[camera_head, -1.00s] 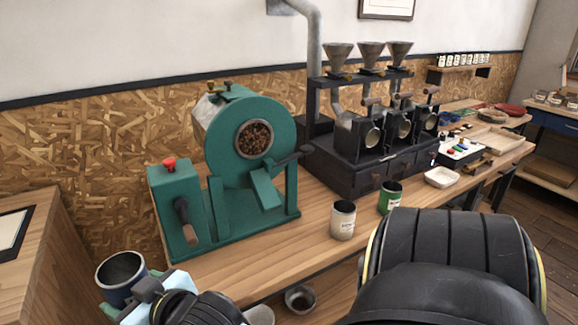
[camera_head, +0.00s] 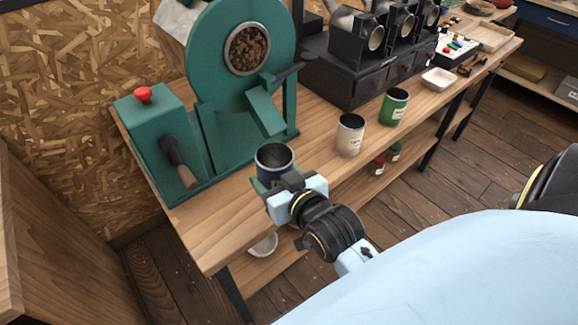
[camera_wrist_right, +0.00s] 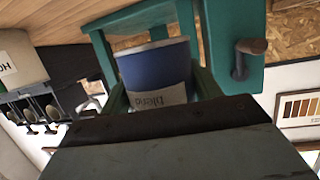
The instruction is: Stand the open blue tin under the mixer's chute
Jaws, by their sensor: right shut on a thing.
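The blue tin (camera_head: 274,156), open at the top and upright, is at the bench's front edge in the head view. My right gripper (camera_head: 287,183) is shut on it from the front. The mixer's green chute (camera_head: 266,111) slopes down just behind and above the tin, which is in front of the chute's lower end. The tin's lower part is hidden, and I cannot tell whether it touches the bench. In the right wrist view the blue tin (camera_wrist_right: 158,68), with a pale label, sits between the fingers (camera_wrist_right: 160,105). My left gripper is not in view.
The teal mixer (camera_head: 240,60) has a control box (camera_head: 150,125) with a red button and a lever at left. A white tin (camera_head: 350,137) and a green tin (camera_head: 395,107) stand to the right on the bench (camera_head: 215,220). The front left bench top is clear.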

